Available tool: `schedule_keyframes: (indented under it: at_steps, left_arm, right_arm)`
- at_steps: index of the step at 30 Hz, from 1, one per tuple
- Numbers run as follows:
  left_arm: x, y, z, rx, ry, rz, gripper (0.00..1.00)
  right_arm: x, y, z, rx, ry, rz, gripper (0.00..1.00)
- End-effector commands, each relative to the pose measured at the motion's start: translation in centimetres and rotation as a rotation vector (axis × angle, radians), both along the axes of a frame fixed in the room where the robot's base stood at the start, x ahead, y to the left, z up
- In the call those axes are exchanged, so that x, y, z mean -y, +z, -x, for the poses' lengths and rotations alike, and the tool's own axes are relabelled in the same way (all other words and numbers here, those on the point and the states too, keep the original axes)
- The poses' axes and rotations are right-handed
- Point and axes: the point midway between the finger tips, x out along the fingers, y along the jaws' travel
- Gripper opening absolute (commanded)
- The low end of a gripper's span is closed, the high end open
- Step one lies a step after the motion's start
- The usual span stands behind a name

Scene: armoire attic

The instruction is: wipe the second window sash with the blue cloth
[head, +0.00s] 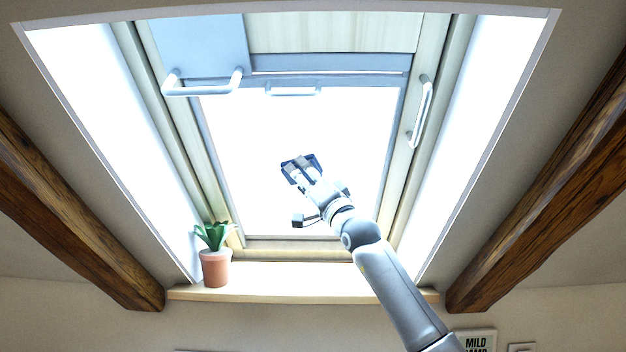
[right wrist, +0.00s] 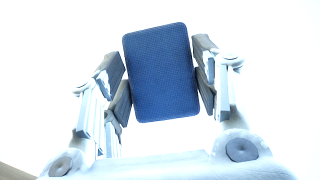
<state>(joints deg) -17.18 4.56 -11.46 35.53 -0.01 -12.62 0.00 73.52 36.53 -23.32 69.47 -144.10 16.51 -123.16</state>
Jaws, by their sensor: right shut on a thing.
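The blue cloth (right wrist: 162,72) is a flat, folded blue pad with rounded corners. It sits between the two fingers of my right gripper (head: 306,176), which is shut on it. In the head view the cloth (head: 288,169) shows as a small dark patch at the gripper's tip, in front of the bright glass. The lower window sash (head: 250,145) has a bright white pane in a grey frame, with a small handle at its top. I cannot tell whether the cloth touches the pane. My left gripper is not in view.
A bar handle (head: 203,88) sticks out at the upper left below a blue-grey panel (head: 195,42). Another handle (head: 420,112) is on the right frame. A potted plant (head: 215,262) stands on the wooden sill (head: 320,285). Dark beams (head: 70,215) flank the window.

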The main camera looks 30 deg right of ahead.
Motion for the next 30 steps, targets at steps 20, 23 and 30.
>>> schedule_keyframes:
  at_steps: [20, 23, 30]
  left_arm:
    - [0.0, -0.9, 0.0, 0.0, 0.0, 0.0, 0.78]
    - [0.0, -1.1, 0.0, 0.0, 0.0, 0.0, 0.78]
    - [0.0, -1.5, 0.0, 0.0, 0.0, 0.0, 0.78]
  right_arm:
    - [-3.5, 0.3, -1.8, 0.008, 0.002, -0.002, 0.33]
    - [-4.0, 0.2, -2.1, 0.007, 0.002, -0.002, 0.33]
    - [-5.9, 0.1, -3.2, 0.006, 0.002, -0.002, 0.33]
